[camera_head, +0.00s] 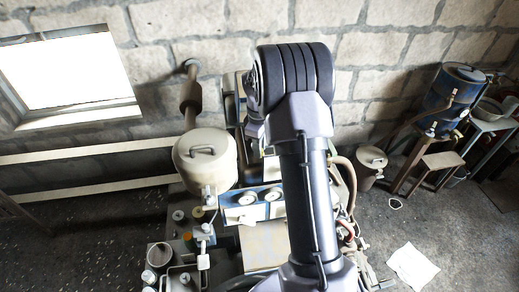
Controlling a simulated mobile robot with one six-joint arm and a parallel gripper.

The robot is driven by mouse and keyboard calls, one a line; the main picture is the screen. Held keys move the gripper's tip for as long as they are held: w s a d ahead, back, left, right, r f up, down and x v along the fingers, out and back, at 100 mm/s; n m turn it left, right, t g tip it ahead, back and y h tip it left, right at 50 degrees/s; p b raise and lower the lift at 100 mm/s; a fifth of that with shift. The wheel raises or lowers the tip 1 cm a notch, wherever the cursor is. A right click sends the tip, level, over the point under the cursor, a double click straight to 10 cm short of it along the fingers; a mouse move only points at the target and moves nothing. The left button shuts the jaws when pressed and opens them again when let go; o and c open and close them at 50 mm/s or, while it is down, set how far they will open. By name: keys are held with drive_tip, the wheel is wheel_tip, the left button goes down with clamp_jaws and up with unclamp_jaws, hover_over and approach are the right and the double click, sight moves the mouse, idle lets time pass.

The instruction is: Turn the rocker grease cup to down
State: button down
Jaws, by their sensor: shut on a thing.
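My arm rises through the middle of the picture and bends over at its top, in front of the engine. My gripper is not in view; the arm hides the part of the engine behind it. The engine (262,240) stands at the centre, with a blue panel (258,212) bearing two round gauges. I cannot pick out the rocker grease cup for sure, nor tell which way it is turned. Several small caps and fittings show at the engine's left, too small to tell apart.
A cream tank (205,160) with a lidded top stands at the engine's left. A blue drum (455,95) on a stand is at the right, with a lidded can (371,160) nearer. A white paper (413,266) lies on open floor at the right. A stone wall closes the back.

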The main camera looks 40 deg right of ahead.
drive_tip(key=m+b, duration=0.2)
drive_tip(key=m, duration=0.5)
drive_tip(key=shift+w, duration=0.1)
drive_tip(key=m+b, duration=0.1)
drive_tip(key=m, duration=0.3)
drive_tip(key=m+b, duration=0.1)
drive_tip(key=m, duration=0.2)
drive_tip(key=shift+m, duration=0.3)
drive_tip(key=m+b, duration=0.1)
drive_tip(key=m, duration=0.5)
drive_tip(key=shift+d+b, duration=0.1)
drive_tip(key=shift+b, duration=0.3)
drive_tip(key=m+b, duration=0.1)
drive_tip(key=m, duration=0.4)
drive_tip(key=shift+r+m+b, duration=0.1)
drive_tip(key=shift+m+b, duration=0.2)
drive_tip(key=shift+m, duration=0.1)
drive_tip(key=c, duration=1.2)
unclamp_jaws()
drive_tip(key=shift+c, duration=0.2)
